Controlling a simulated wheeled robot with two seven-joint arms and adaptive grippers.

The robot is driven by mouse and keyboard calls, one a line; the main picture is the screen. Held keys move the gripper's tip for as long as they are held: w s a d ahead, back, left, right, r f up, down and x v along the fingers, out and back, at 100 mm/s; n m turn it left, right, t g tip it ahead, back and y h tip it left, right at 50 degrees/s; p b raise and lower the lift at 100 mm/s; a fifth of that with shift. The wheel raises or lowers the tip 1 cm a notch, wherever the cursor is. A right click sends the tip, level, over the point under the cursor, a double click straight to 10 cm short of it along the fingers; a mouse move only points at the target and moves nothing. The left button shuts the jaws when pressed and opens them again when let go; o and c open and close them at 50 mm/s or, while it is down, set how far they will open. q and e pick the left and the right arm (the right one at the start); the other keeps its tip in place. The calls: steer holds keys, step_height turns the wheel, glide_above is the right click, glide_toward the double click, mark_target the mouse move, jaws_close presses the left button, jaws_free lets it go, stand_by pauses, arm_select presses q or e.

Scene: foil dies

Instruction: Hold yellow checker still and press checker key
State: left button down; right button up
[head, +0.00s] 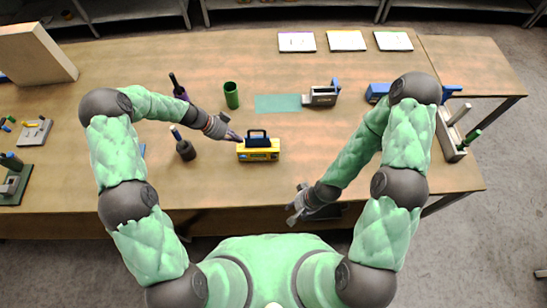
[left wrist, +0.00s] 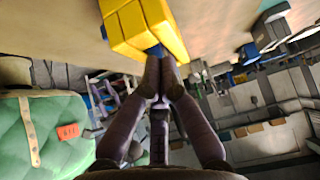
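The yellow checker (head: 258,154) is a yellow box with a dark blue handle-like part on top. It stands on the table in front of me. My left gripper (head: 238,137) is at its upper left side. In the left wrist view the checker (left wrist: 150,22) fills the top middle. There the fingers of my left gripper (left wrist: 161,62) come together just below it, with a small blue part at their tips. I cannot tell whether they touch it. My right gripper (head: 291,214) is near the table's front edge, apart from the checker, with its fingers spread and empty. The key is not clearly visible.
Dark bottles (head: 185,148) and a green cup (head: 231,95) stand left of and behind the checker. A green mat (head: 278,103) and a grey device (head: 321,97) lie behind it. White cards (head: 346,41) lie at the back.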

arm_select(q)
steer(key=shift+f+b, duration=0.85)
steer(key=shift+b, duration=0.1)
arm_select(e)
steer(key=shift+f, duration=0.95)
arm_select(q)
steer(key=shift+s, duration=0.1)
stand_by(1.2)
arm_select(e)
steer(key=shift+c, duration=0.3)
jaws_close()
arm_select(q)
steer(key=shift+f, duration=0.1)
stand_by(0.8)
